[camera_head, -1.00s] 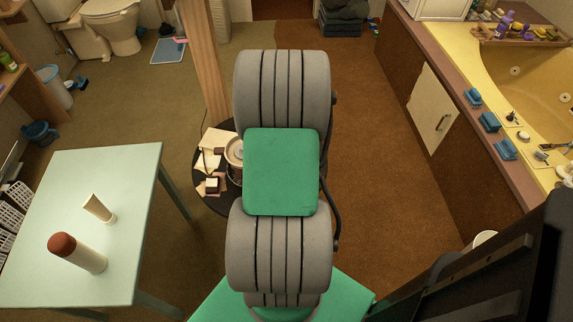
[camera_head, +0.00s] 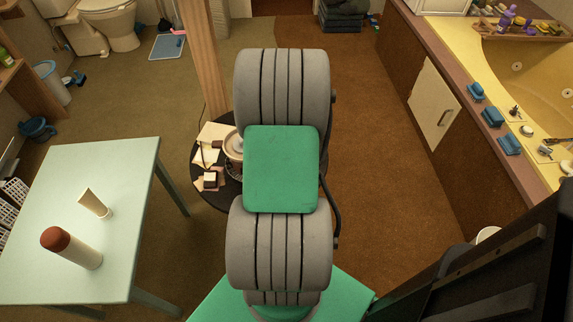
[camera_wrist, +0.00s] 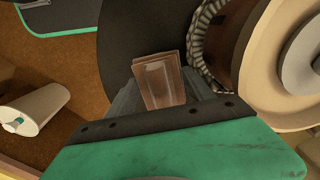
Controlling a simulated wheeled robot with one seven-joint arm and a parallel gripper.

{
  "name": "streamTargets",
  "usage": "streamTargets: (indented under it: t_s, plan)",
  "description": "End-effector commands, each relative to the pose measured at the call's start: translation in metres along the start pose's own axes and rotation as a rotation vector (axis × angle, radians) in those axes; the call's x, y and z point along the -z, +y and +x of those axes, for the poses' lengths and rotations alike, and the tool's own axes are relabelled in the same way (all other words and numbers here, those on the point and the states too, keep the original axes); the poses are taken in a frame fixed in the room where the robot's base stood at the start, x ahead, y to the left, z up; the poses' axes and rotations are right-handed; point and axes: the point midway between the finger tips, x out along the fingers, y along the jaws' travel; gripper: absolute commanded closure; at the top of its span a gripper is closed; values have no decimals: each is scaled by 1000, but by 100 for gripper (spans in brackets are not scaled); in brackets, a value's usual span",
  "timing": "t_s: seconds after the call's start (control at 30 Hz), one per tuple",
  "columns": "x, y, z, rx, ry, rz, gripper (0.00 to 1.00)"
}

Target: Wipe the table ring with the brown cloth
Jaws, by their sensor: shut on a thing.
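A brown folded cloth (camera_wrist: 160,80) is between the fingers of my gripper (camera_wrist: 165,92) in the wrist view. My gripper is shut on it, over or near the dark round table (camera_wrist: 130,28). The same round table (camera_head: 218,200) shows in the head view beside my arm, which hides my gripper, the cloth and much of the tabletop. I cannot make out a ring mark on the visible part of the table. I cannot tell whether the cloth touches the tabletop.
A cream round vessel (camera_wrist: 285,60) is close to the right of my gripper. A pale table (camera_head: 75,200) is at left, a yellow tub (camera_head: 530,75) at right.

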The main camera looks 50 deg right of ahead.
Motion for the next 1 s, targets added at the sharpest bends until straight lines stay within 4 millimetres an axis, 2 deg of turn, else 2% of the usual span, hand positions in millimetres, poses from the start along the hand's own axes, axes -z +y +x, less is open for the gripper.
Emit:
streamTargets:
  t_s: [0.87,1.0]
  plan:
    - [0,0,17,0,0,0,71]
    - [-5,-8,15,0,-1,-4,71]
